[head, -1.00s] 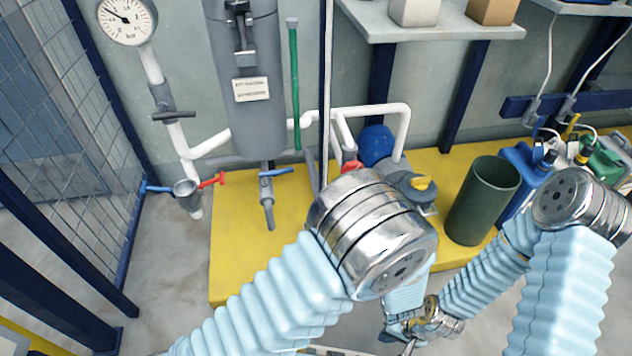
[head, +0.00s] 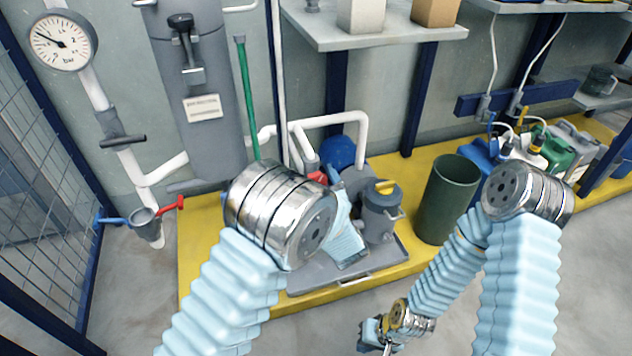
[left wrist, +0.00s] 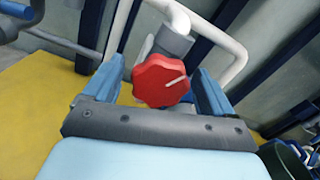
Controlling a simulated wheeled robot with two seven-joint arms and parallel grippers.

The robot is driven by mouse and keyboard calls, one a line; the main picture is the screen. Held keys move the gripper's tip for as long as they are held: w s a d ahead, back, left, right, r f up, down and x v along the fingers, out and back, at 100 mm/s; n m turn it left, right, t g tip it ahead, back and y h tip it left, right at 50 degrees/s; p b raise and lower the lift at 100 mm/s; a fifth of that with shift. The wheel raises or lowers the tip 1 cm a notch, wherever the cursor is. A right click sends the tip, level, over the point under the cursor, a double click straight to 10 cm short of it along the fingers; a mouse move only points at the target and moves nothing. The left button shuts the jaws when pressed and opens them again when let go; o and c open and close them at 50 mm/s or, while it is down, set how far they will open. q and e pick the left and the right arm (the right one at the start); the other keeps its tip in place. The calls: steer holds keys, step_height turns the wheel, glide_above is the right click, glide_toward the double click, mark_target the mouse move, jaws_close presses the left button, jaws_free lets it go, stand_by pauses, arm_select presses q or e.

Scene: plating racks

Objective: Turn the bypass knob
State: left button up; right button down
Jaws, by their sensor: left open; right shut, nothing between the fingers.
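The bypass knob is a red, lobed knob with a pale pointer line, in the middle of the left wrist view (left wrist: 160,82). It sits on the end of a grey valve body on white pipe. In the head view a small part of the red knob (head: 318,177) shows beside my arm. My left gripper (left wrist: 157,90) is open, with one blue finger on each side of the knob; contact cannot be made out. In the head view my arm partly covers the left gripper (head: 329,180). My right gripper (head: 374,337) is shut and empty, low over the floor.
A grey pump with a yellow top (head: 382,205) and a dark green bin (head: 447,200) stand right of the knob. A grey tank (head: 200,100), green rod (head: 247,100) and gauge (head: 62,40) are at left. A shelf (head: 375,35) hangs above.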

arm_select(q)
steer(key=shift+c, duration=0.3)
steer(key=c, duration=0.9)
steer(key=shift+r+m+p, duration=0.1)
steer(key=shift+m+p, duration=0.25)
steer(key=shift+m, duration=0.25)
steer(key=shift+c, duration=0.3)
steer(key=shift+m, duration=0.5)
steer(key=o, duration=1)
steer(key=shift+s, duration=0.1)
